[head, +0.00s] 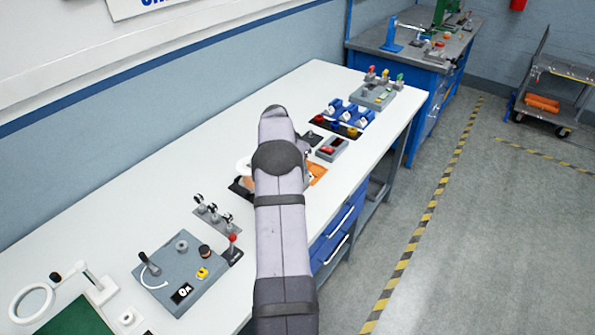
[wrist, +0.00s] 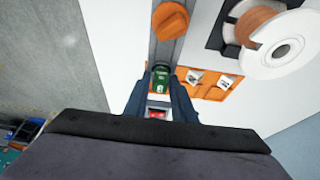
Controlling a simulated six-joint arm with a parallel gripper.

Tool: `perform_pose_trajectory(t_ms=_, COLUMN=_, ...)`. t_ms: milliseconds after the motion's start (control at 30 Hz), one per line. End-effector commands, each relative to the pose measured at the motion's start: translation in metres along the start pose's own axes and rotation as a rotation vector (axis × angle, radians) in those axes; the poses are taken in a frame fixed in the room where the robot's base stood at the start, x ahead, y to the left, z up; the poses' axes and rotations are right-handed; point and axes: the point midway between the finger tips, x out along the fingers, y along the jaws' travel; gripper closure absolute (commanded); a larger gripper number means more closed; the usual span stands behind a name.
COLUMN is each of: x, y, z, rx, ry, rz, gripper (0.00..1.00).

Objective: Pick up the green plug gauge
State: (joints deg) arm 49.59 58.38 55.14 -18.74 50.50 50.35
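The green plug gauge (wrist: 161,77) shows in the wrist view as a small green piece with a pale mark. It lies between the tips of my gripper (wrist: 161,82). The two dark fingers stand apart, one on each side of it. I cannot tell whether they touch it or leave a small gap. In the head view my arm hides the gripper and the gauge.
An orange knob (wrist: 170,20) stands just beyond the gauge. An orange tray (wrist: 212,88) with white labelled pieces and a white spool (wrist: 279,48) lie to the right. On the white bench (head: 130,185), a grey fixture (head: 187,274) stands in front and a grey-and-red box (head: 332,149) beside my arm.

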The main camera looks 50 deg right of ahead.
Motion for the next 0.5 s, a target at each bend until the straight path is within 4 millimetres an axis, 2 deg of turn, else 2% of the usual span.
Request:
perform_pose_trajectory(t_ms=333, x=-0.002, y=0.0, z=-0.001, rx=0.0, ry=0.001, rz=-0.001, gripper=1.0)
perform_pose_trajectory(t_ms=500, x=-0.013, y=-0.001, z=-0.006, rx=0.001, ry=0.004, rz=-0.002, gripper=1.0)
